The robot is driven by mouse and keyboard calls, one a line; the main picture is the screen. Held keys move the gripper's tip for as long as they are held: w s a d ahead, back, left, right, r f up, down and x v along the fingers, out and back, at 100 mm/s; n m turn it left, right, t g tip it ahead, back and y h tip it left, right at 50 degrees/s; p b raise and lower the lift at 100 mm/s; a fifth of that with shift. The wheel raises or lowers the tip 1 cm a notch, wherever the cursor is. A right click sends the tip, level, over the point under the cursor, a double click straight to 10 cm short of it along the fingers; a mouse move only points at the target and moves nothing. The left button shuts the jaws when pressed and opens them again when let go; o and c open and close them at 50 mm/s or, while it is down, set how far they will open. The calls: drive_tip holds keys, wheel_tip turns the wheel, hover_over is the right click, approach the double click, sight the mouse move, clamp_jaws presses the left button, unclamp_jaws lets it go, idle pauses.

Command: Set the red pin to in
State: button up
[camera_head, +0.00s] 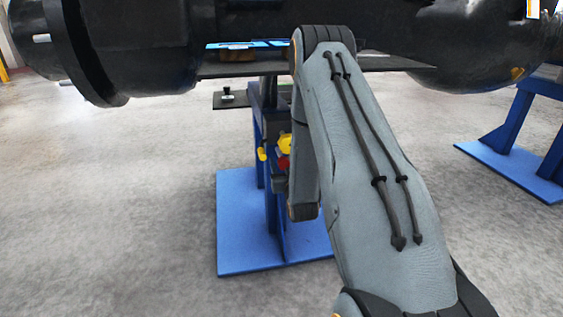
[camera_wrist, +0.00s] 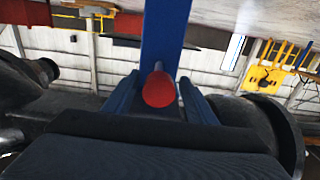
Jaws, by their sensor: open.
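The red pin (camera_wrist: 158,89) shows in the wrist view as a rounded red knob in front of a blue post (camera_wrist: 166,30). It is just beyond the dark edge of my gripper (camera_wrist: 155,128), which fills the bottom of that view. In the head view a small part of the red pin (camera_head: 284,162) shows below a yellow knob (camera_head: 285,143), left of my forearm. My gripper is open, and nothing shows held in it. I cannot tell how deep the pin sits.
A blue stand (camera_head: 235,222) on a flat base supports a large black casting (camera_head: 140,45) overhead. Another blue stand (camera_head: 510,172) is at the right. A small dark shelf (camera_head: 229,101) juts out left of the post. The grey floor at left is clear.

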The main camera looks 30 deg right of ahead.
drive_tip(key=shift+b+x, duration=0.3)
drive_tip(key=shift+x, duration=1.15)
drive_tip(key=shift+c, duration=0.4)
